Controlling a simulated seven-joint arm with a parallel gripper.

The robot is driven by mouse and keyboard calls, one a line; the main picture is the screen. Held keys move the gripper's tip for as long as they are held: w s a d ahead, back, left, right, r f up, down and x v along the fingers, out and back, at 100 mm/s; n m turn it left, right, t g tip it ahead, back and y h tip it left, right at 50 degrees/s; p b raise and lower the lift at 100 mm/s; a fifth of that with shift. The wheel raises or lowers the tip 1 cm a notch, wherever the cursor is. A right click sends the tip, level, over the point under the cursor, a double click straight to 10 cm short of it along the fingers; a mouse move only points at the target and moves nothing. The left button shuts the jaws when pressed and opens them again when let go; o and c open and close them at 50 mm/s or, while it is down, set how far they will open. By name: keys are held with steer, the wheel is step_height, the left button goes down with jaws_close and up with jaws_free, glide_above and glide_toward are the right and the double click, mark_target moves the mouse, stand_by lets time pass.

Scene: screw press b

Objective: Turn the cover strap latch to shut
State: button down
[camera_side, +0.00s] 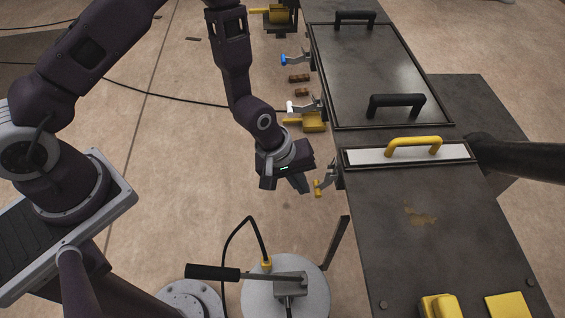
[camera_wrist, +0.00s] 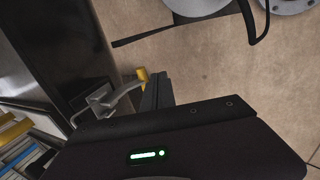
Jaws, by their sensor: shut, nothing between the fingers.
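A latch with a grey lever and a yellow tip (camera_side: 319,187) sits on the left edge of the dark machine, beside a narrow white cover strip (camera_side: 370,158) with a yellow handle. The lever sticks out from the edge to the left. In the wrist view its grey lever (camera_wrist: 107,103) and yellow tip (camera_wrist: 142,75) show just left of my fingers. My gripper (camera_side: 305,187) is shut and empty, its fingertips just left of the yellow tip. It also shows in the wrist view (camera_wrist: 157,88). I cannot tell whether the fingers touch the latch.
A blue-tipped latch (camera_side: 288,58) and a white-tipped latch (camera_side: 293,106) sit farther back on the same edge, beside a large dark cover (camera_side: 370,60) with black handles. A round grey stand (camera_side: 255,300) with a black-handled lever (camera_side: 212,273) is in front. Open floor lies left of the latches.

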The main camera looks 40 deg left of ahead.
steer(key=s+a+r, duration=0.7)
steer(key=shift+s+a+r, duration=0.15)
steer(key=shift+s+a, duration=0.2)
steer(key=shift+r, duration=0.1)
steer(key=w+a+r+m+t+y, duration=0.15)
steer(key=a+r, duration=0.25)
steer(key=r, duration=0.4)
steer(key=s+a+r+m+t+y, duration=0.1)
steer(key=a+r+m+y, duration=0.2)
steer(key=r, duration=0.4)
steer(key=s+a+r+m+h, duration=0.1)
steer(key=s+r+m, duration=0.3)
steer(key=s+r, duration=0.7)
steer(key=shift+s+a+r, duration=0.15)
steer(key=shift+s+a, duration=0.45)
steer(key=shift+s, duration=0.25)
steer(key=shift+w+m+h, duration=0.15)
steer(key=shift+m+h, duration=0.1)
